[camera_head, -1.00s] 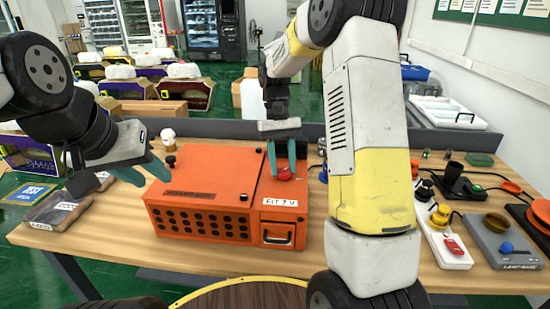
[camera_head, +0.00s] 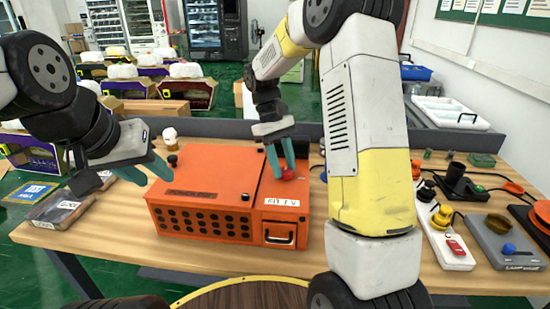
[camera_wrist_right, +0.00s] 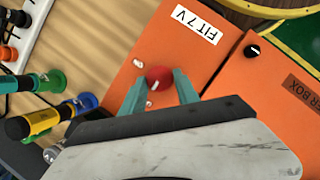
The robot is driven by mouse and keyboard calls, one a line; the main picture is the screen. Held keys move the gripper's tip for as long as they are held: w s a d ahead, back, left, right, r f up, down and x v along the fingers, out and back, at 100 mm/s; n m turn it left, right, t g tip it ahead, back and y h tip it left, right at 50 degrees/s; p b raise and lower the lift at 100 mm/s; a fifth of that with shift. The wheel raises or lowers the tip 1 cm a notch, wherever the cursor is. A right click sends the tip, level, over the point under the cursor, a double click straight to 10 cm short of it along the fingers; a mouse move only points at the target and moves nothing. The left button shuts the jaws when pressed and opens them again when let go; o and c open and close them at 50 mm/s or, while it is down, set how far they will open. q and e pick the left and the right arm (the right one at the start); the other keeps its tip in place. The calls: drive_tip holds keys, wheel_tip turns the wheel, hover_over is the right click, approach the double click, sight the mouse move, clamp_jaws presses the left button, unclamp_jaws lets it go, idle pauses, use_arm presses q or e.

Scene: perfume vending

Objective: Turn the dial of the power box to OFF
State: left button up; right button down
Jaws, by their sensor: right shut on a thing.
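The orange power box (camera_head: 200,185) sits on the wooden table, with a dark label on its top at the left. A red dial (camera_head: 289,174) is on its right section, near a white "FIT 7 V" label (camera_head: 282,202). The dial also shows in the right wrist view (camera_wrist_right: 159,79), with a small white mark on it. My right gripper (camera_head: 281,170) is shut on the red dial, its teal fingers (camera_wrist_right: 160,87) on either side. My left gripper (camera_head: 146,174) is open and empty, in the air left of the box.
Dark packages (camera_head: 62,208) lie at the table's left. Several devices, including a grey one with a blue knob (camera_head: 508,248), stand at the right. A grey partition runs behind the table.

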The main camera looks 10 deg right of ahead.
drive_tip(key=c, duration=0.9)
unclamp_jaws()
drive_tip(key=v, duration=0.7)
drive_tip(key=shift+w+r, duration=0.2)
drive_tip(key=shift+r, duration=0.15)
drive_tip(key=shift+a, duration=0.1)
